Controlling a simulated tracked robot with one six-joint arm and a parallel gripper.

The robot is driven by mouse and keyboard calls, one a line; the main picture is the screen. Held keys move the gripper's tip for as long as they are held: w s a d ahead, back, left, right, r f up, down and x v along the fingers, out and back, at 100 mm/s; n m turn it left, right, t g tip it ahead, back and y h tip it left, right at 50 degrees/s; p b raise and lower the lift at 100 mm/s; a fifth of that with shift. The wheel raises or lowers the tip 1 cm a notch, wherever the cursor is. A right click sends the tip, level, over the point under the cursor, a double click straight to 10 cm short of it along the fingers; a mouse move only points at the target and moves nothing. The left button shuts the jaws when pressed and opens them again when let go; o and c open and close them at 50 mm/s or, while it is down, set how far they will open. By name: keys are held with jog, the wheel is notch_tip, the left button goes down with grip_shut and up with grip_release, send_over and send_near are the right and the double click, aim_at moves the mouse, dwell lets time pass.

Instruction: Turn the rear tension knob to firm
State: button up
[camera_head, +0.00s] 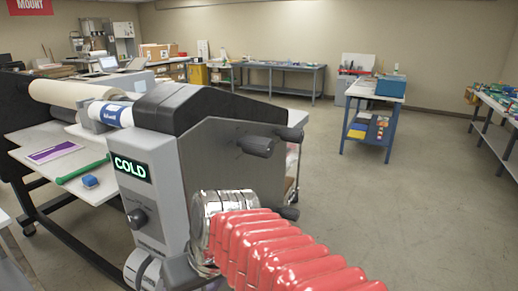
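The laminator (150,165) stands at the left, with a lit "COLD" display (132,168) on its end housing. Its grey side panel (215,160) carries a dark knob (257,146). Another dark knob (291,133) sticks out farther back, and a third dark knob (288,212) shows lower down, partly behind my arm. No label tells which is the rear tension knob, and their settings cannot be read. My arm, with a red ribbed sleeve and a shiny metal collar, reaches in from the lower right before the panel. I cannot make out my gripper's fingers.
A small dial (137,218) sits below the display. A blue cart (375,90) stands back right, and a shelf table (497,105) at the right edge. The floor between is clear.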

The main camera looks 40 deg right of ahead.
jog(key=w+d+r+m+t+y, duration=0.1)
jog(key=w+d+r+m+y, duration=0.25)
jog(key=w+d, duration=0.4)
jog(key=m+t+y, duration=0.1)
jog(key=m+t, duration=0.2)
jog(key=t, duration=0.9)
send_near(260, 148)
jog(key=d, duration=0.1)
jog(key=s+d, duration=0.1)
jog(key=d+f, duration=0.1)
jog(key=shift+s+d+n, duration=0.2)
jog(key=shift+d+n, duration=0.05)
jog(key=x, duration=1.4)
jog(key=shift+f, duration=0.2)
jog(key=shift+s, duration=0.1)
jog(key=shift+c, duration=0.6)
